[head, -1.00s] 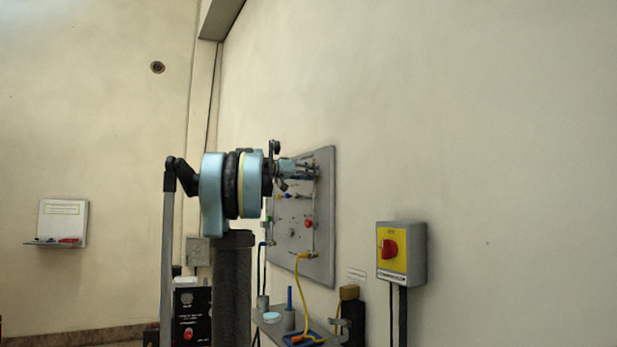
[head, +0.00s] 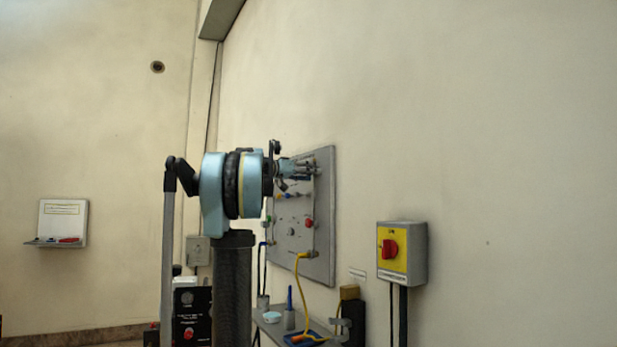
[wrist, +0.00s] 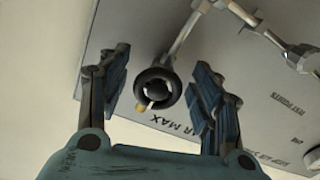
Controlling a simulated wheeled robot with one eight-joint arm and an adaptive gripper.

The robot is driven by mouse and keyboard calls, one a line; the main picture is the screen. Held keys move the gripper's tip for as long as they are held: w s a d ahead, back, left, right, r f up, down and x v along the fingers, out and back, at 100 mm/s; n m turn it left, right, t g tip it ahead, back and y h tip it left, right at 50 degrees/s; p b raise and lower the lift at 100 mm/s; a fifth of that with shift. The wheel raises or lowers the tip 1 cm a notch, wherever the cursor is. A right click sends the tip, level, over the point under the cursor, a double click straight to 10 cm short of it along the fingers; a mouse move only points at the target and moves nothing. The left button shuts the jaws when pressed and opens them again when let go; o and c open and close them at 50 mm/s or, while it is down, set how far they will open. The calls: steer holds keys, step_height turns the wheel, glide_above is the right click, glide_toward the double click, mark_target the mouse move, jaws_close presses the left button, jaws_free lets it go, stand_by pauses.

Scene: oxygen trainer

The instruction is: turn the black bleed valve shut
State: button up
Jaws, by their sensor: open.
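The black bleed valve (wrist: 158,88) is a round dark knob with a small pale pointer, seen in the wrist view on the grey panel (wrist: 120,35). My gripper (wrist: 162,92) is open, with one blue-padded finger on each side of the knob and a visible gap to each. In the head view my gripper (head: 312,168) is at the upper part of the panel (head: 325,255), and the valve cannot be made out behind it. I cannot tell how deep the fingertips reach around the knob.
Metal piping (wrist: 200,25) runs across the panel near the right finger. Lower on the panel are a red knob (head: 309,223) and a yellow hose (head: 299,280). A yellow switch box with a red knob (head: 389,249) is on the wall to the right.

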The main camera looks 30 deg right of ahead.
steer(key=a, duration=1.2)
steer(key=shift+w, duration=0.15)
steer(key=shift+f, duration=0.15)
steer(key=s+a+f+n+y, duration=0.5)
steer(key=s+a+f, duration=0.5)
steer(key=f, duration=1.1)
steer(key=s+a+f+n+t+y, duration=0.1)
steer(key=s+a+f+n+y, duration=0.4)
steer(key=s+a+f, duration=0.6)
steer(key=s+a+f+n+t+y, duration=0.1)
steer(key=s+a+f+n+y, duration=0.4)
steer(key=f, duration=2.8)
steer(key=s+a+y, duration=0.3)
steer(key=s+a, duration=0.2)
steer(key=a, duration=0.2)
steer(key=shift+s+f, duration=0.15)
steer(key=shift+s, duration=0.05)
steer(key=shift+w, duration=0.1)
steer(key=shift+w+f, duration=0.2)
steer(key=shift+w, duration=0.1)
